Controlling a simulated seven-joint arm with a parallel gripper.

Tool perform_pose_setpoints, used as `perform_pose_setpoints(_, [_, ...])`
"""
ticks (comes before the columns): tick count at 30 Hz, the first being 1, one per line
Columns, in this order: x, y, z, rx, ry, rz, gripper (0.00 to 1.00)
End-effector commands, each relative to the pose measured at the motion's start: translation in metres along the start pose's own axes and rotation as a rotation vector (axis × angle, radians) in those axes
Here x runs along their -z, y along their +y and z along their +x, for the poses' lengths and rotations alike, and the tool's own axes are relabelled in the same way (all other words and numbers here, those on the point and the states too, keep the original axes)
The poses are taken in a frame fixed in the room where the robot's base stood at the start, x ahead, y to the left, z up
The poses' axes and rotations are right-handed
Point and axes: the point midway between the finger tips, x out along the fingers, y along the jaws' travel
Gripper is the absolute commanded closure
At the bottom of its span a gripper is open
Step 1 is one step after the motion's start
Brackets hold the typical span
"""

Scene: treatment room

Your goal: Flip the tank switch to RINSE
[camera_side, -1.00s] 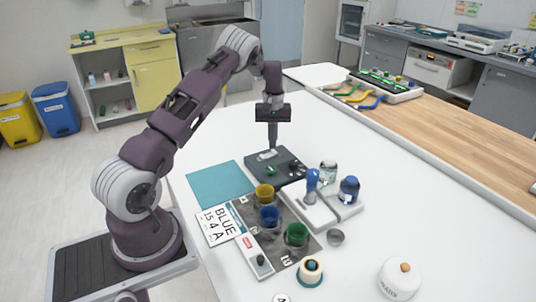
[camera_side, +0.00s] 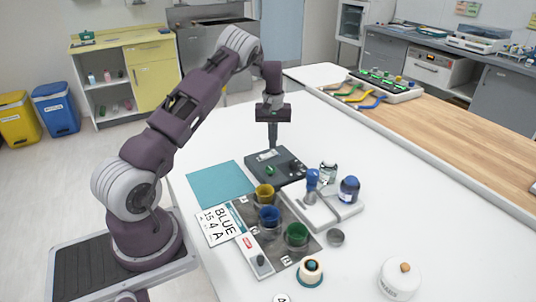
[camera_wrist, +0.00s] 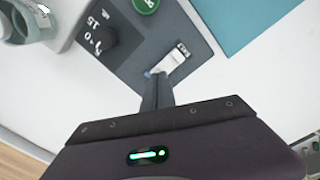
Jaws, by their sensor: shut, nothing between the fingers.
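A dark grey control box (camera_side: 291,178) stands on the white table beneath my gripper (camera_side: 272,147). A pale switch plate (camera_wrist: 174,64) is set in its top, with small lettering at one end that I cannot read surely. My gripper (camera_wrist: 156,74) is shut and empty, pointing down. Its fingertips are at the near end of the plate and hide part of it; I cannot tell whether they touch. The switch's position is unclear. The box also bears a green button (camera_wrist: 145,4) and a black dial (camera_wrist: 102,40) with numbers beside it.
A teal mat (camera_side: 219,184) lies left of the box. In front are yellow (camera_side: 264,194), blue (camera_side: 269,217) and green (camera_side: 297,234) cups. A pale stand with a blue-topped piece (camera_side: 311,181) and bottles (camera_side: 348,190) is close at the right.

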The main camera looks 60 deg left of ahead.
Motion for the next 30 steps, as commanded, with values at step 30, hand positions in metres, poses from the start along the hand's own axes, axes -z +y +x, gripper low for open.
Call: perform_pose_setpoints(30, [0.0, 0.0, 0.016, 0.0, -0.001, 0.0, 1.0])
